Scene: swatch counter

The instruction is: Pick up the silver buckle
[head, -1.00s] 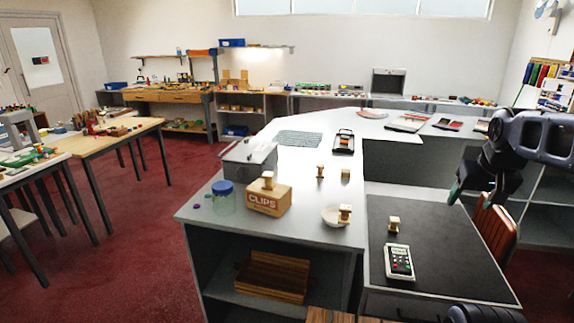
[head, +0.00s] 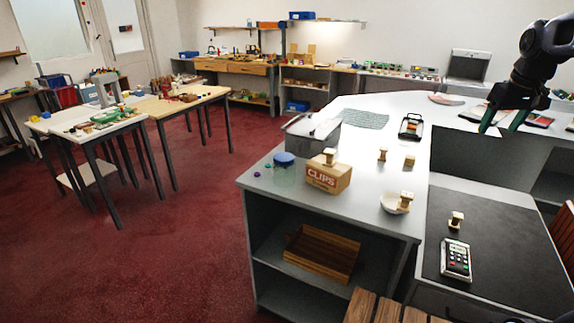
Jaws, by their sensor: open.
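I cannot make out a clearly silver buckle in the head view. Several small cream-and-tan blocky pieces stand about, too small to identify. One (head: 329,157) is on top of the CLIPS box (head: 338,180), and one (head: 406,199) is at the white bowl (head: 388,204). Two more stand on the grey counter (head: 345,225), a left one (head: 382,154) and a right one (head: 409,160). Another (head: 456,219) sits on the dark mat (head: 505,245). My gripper (head: 500,129) is open, with green-edged fingers pointing down, at the upper right. It appears empty.
A blue-lidded jar (head: 285,172), a grey bin (head: 312,133) and a black-and-orange item (head: 411,127) stand on the counter. A calculator-like device (head: 456,260) lies on the mat. Tables (head: 185,105) stand left, with open red floor (head: 180,240) between.

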